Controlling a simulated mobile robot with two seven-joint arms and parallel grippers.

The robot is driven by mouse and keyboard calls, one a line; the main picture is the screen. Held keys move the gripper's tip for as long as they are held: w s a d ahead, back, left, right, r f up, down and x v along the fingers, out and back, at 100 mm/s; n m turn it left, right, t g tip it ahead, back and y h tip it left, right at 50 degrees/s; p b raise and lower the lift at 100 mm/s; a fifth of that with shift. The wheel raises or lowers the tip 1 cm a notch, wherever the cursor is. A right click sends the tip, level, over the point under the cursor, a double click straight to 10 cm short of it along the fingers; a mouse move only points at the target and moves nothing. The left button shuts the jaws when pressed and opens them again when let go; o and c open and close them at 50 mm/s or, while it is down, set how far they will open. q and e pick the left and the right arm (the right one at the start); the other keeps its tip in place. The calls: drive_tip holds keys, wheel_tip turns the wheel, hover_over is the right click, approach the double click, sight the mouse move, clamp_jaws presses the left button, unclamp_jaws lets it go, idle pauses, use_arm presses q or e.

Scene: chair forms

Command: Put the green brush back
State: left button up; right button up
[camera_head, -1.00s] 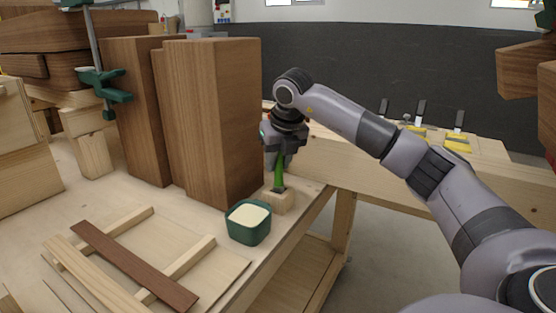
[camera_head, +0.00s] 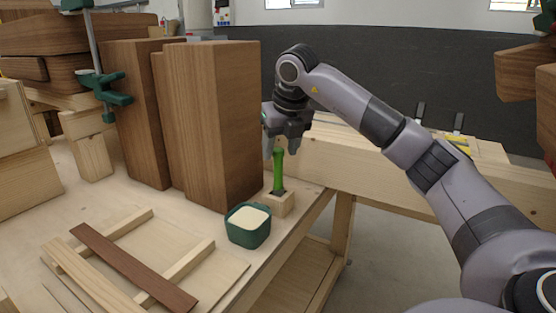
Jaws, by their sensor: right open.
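The green brush (camera_head: 279,171) stands upright with its dark lower end in a small light wooden block (camera_head: 280,203) near the table's right edge. My right gripper (camera_head: 281,150) is open just above the brush, with its fingers pointing down near the top of the handle. It holds nothing. Whether a finger touches the handle I cannot tell. My left gripper is not in view.
A dark green tub (camera_head: 248,226) with pale contents stands in front of the block. Tall brown wooden panels (camera_head: 212,120) rise just left of the brush. Wooden slats (camera_head: 130,265) lie on the table (camera_head: 55,205). Another bench (camera_head: 410,178) is behind.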

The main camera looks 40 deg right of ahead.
drive_tip(key=d+v, duration=0.1)
drive_tip(key=v, duration=0.6)
drive_tip(key=shift+a, duration=0.45)
